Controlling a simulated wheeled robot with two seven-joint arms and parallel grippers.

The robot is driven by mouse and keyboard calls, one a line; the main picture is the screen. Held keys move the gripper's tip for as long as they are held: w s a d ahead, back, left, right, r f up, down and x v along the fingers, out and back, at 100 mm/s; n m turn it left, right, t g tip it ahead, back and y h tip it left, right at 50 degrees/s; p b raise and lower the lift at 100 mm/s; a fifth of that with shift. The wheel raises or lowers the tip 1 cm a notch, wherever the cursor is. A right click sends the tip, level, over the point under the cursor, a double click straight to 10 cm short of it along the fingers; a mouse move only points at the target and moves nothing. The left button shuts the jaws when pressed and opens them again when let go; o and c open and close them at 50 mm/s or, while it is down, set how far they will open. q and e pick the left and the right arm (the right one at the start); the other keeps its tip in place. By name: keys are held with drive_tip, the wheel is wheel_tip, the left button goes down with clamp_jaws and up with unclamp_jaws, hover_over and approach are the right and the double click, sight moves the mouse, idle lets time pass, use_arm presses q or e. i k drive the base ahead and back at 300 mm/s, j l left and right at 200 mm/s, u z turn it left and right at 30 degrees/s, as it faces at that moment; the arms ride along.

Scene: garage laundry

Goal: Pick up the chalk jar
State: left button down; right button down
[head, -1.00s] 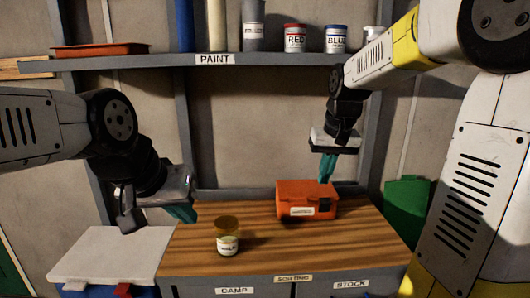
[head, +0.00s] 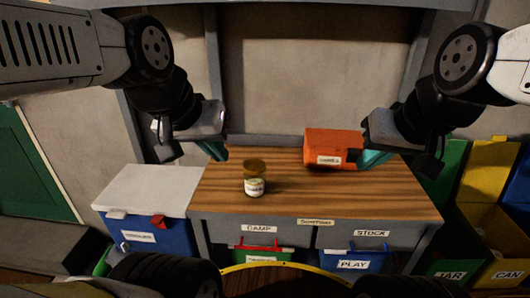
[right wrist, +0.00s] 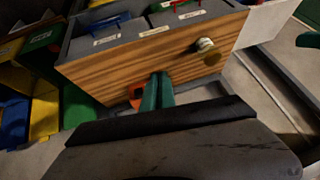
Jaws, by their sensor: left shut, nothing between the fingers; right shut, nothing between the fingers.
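The chalk jar (head: 254,180) is a small jar with a brownish-yellow lid and a white label. It stands upright on the left part of the wooden bench top (head: 300,195). It also shows in the right wrist view (right wrist: 204,45). My left gripper (head: 218,152) is shut and empty, above the bench's back left corner, to the left of the jar and apart from it. My right gripper (head: 370,160) is shut and empty, beside the orange box; its teal fingers show together in the right wrist view (right wrist: 157,92).
An orange labelled box (head: 332,146) sits at the back right of the bench. A blue bin with a white lid (head: 150,190) stands left of it. Yellow and green bins (head: 488,170) stand to the right. The bench's front middle is clear.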

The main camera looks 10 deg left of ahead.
sight(254, 187)
drive_tip(key=j, duration=0.65)
drive_tip(key=k+j, duration=0.1)
drive_tip(key=j, duration=0.6)
